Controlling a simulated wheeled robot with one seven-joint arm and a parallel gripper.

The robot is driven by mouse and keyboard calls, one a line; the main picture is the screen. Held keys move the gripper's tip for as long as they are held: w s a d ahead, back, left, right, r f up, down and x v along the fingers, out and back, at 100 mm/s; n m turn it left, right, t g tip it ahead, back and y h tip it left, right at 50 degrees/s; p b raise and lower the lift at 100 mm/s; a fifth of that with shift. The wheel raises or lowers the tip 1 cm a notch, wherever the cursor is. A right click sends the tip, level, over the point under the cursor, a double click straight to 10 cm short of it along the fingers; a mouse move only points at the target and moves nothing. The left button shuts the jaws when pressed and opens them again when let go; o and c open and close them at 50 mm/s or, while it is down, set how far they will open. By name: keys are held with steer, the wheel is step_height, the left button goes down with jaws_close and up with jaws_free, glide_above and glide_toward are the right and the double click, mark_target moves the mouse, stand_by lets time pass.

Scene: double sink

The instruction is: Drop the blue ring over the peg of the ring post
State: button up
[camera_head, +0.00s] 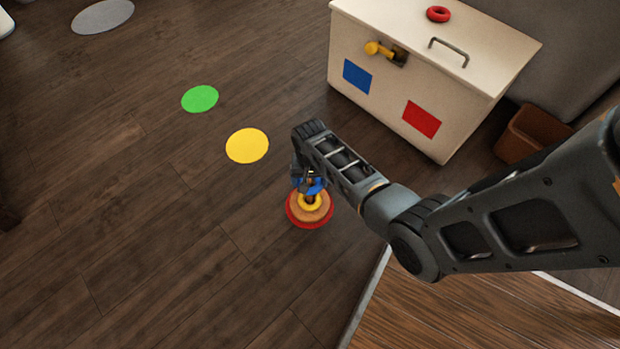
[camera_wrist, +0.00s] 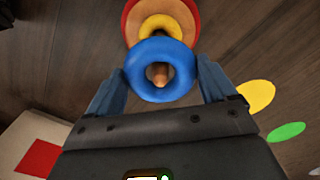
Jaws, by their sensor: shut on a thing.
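The blue ring (camera_wrist: 138,72) is held between the fingertips of my gripper (camera_wrist: 160,72), which also shows in the head view (camera_head: 308,180). The ring post's wooden peg (camera_wrist: 160,74) shows through the ring's hole in the wrist view; I cannot tell whether its tip is inside the hole or just below. A yellow ring (camera_head: 310,205) lies around the foot of the peg, below the blue ring (camera_head: 313,189). My gripper hides part of the peg.
Yellow (camera_head: 247,146) and green (camera_head: 200,98) discs lie flat on the floor. A brown bin (camera_head: 530,135) stands right.

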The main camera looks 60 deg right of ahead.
steer(key=o, duration=0.8)
steer(key=shift+o, duration=0.2)
steer(key=shift+r, duration=0.1)
steer(key=shift+r+p, duration=2.1)
steer(key=shift+r, duration=1.7)
